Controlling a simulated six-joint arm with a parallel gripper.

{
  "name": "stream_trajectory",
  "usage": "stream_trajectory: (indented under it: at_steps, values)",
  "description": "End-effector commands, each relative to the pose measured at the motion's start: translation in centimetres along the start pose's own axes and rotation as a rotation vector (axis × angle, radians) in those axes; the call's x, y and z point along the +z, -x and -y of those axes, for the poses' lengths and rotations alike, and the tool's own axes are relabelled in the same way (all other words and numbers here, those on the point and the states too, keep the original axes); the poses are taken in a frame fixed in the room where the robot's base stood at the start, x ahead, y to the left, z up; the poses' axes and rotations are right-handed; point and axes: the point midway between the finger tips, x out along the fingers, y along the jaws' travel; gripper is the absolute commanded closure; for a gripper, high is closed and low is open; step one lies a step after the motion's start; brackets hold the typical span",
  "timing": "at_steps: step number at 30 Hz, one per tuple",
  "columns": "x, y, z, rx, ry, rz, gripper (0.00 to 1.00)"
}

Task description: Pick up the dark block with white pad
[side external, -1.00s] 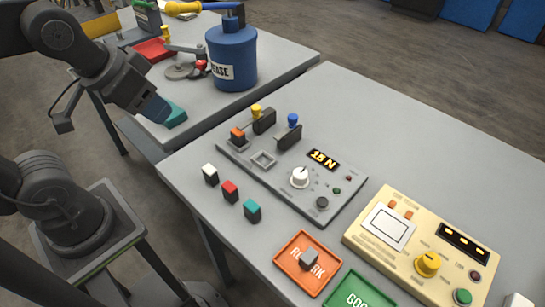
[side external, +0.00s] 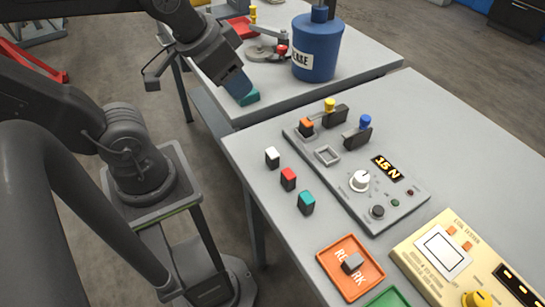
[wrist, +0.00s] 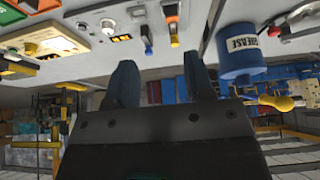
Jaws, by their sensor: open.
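The dark block with white pad (side external: 272,158) stands upright near the left edge of the front table in the side view. It is the farthest of a row with a red-topped block (side external: 289,179) and a teal-topped block (side external: 306,203). My gripper (side external: 243,93) is to the left of and beyond this row, over the edge area of the rear table, apart from the white-padded block. The wrist view shows its two fingers (wrist: 160,62) spread with nothing between them. I cannot make out the white-padded block in the wrist view.
A grey panel (side external: 410,203) with knobs and clips lies right of the blocks. An orange REWORK tray (side external: 326,254) holding a grey block and a cream tester (side external: 420,262) are nearer. A blue grease can (side external: 315,50) stands on the rear table.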

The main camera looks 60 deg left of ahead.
Motion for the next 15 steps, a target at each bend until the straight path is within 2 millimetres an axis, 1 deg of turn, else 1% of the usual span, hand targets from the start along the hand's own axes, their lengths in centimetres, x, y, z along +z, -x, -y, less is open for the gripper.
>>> stream_trajectory:
  at_steps: [10, 13, 15]
  values:
    - [-0.1, -0.1, 0.0, 0.000, 0.016, 0.006, 0.47]
    - [-0.3, -0.6, -0.1, -0.003, 0.094, 0.035, 0.47]
    - [-0.6, -1.2, -0.3, -0.012, 0.200, 0.072, 0.47]
